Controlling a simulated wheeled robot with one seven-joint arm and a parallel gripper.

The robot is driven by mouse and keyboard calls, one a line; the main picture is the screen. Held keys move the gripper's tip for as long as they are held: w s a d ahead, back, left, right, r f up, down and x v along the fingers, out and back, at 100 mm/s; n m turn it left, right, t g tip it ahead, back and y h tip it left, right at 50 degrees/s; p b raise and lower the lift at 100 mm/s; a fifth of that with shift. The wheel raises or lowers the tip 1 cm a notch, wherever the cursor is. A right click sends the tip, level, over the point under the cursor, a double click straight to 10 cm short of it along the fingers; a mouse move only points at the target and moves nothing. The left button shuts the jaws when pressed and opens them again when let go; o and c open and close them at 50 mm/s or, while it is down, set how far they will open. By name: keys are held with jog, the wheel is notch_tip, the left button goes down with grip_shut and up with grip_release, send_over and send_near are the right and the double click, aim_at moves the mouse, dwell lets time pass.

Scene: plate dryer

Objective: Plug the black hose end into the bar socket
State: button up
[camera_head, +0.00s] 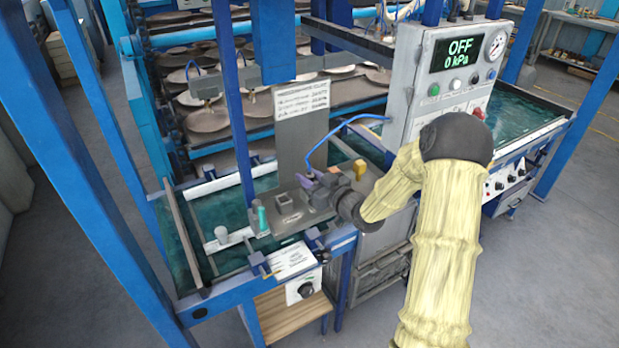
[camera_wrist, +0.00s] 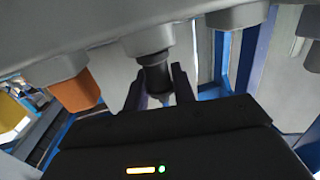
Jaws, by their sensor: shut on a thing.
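In the wrist view, my gripper (camera_wrist: 158,90) has its two dark fingers on either side of the black hose end (camera_wrist: 156,74), closed on it. The black hose end stands directly against the mouth of a round grey socket (camera_wrist: 147,40) on the grey bar (camera_wrist: 85,32). How deep it sits in the socket cannot be told. A blue hose (camera_head: 318,150) arches from the control box down towards my gripper.
An orange plug (camera_wrist: 75,92) sits in the bar left of the held end; further grey sockets (camera_wrist: 236,18) are to the right. The control box (camera_head: 460,62) reads OFF, 0 kPa. A yellow block (camera_head: 360,168) and a teal cylinder (camera_head: 262,216) stand near my gripper.

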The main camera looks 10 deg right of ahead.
jog(key=o, duration=1.1)
jog(key=shift+c, duration=0.2)
jog(key=shift+s+d, duration=0.1)
jog(key=f+b+v, duration=0.1)
jog(key=b+v, duration=0.2)
jog(key=v, duration=1.4)
jog(key=shift+r, duration=0.5)
